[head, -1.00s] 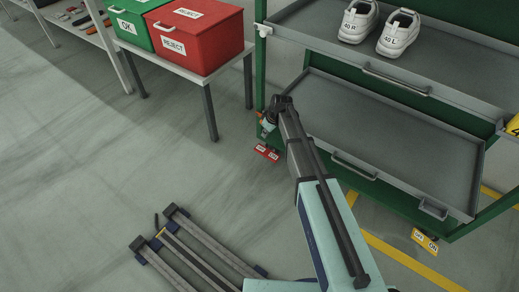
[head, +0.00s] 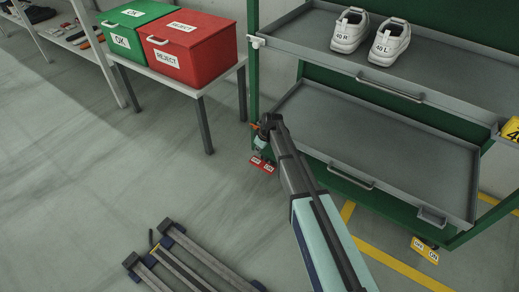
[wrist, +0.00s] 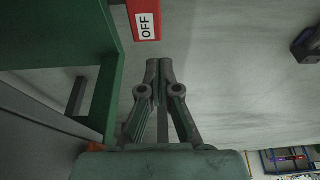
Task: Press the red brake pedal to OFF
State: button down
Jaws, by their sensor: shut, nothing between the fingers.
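The red brake pedal (head: 262,164) sits low at the near left corner of the green rack, just above the floor, with two white labels. In the wrist view part of the red pedal (wrist: 143,18) shows at the top edge, with a label reading OFF. My gripper (wrist: 160,62) is shut and empty, its fingertips a little below the OFF label in the picture and apart from it. In the head view my arm reaches to the rack's left corner, and the gripper there is mostly hidden by the arm.
The green rack (head: 254,70) has grey pull-out trays, with white shoes (head: 389,43) on the upper one. A yellow pedal (head: 425,250) is at its right corner. A table with a green box (head: 120,40) and red REJECT box (head: 192,52) stands left. Floor left of the pedal is clear.

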aim_at(252, 162)
jog(key=b+x, duration=0.1)
jog(key=x, duration=0.2)
jog(key=b+x, duration=0.1)
jog(key=x, duration=0.2)
jog(key=b+x, duration=0.1)
jog(key=x, duration=0.2)
jog(key=shift+s+d+f+b, duration=0.2)
jog(key=shift+d+f+b, duration=0.1)
jog(key=shift+f+b, duration=0.15)
jog(key=shift+r+p, duration=0.1)
jog(key=shift+p, duration=0.25)
jog(key=shift+w+a+p, duration=0.25)
jog(key=shift+a+p, duration=0.1)
jog(key=shift+p, duration=0.6)
jog(key=shift+w+a+f+p, duration=0.25)
jog(key=shift+f+p, duration=0.15)
jog(key=shift+p, duration=0.4)
jog(key=shift+s+a+f, duration=0.1)
jog(key=shift+f, duration=0.3)
jog(key=shift+r, duration=0.1)
jog(key=v, duration=1.2)
